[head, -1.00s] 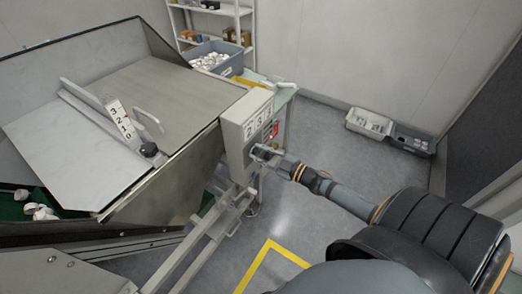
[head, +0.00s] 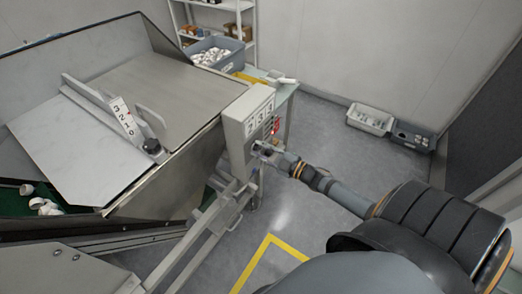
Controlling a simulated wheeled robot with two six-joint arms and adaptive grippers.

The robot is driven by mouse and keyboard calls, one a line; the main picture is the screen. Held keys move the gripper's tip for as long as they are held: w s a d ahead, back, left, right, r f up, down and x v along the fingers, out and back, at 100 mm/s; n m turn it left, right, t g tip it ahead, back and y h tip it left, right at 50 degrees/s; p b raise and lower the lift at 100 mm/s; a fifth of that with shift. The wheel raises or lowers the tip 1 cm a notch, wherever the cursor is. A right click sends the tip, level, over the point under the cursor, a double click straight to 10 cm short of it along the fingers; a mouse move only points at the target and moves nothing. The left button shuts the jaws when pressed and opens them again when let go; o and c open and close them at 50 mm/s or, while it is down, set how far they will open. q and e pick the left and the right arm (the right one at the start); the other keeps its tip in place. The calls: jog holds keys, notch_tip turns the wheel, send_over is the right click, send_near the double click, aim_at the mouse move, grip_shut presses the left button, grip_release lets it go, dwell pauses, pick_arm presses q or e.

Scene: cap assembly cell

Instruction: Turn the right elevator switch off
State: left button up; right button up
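The switch right at the fingertips is hidden by the gripper. My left gripper is not in view.
The metal hopper (head: 165,75) with a sloped plate fills the left. White caps (head: 46,205) lie on a green belt at lower left. A grey bin of white parts (head: 213,52) stands behind. Two bins (head: 370,118) sit by the wall. The floor right of the box is clear.

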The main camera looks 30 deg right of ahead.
jog(key=o, duration=0.4)
jog(key=shift+v, duration=6.05)
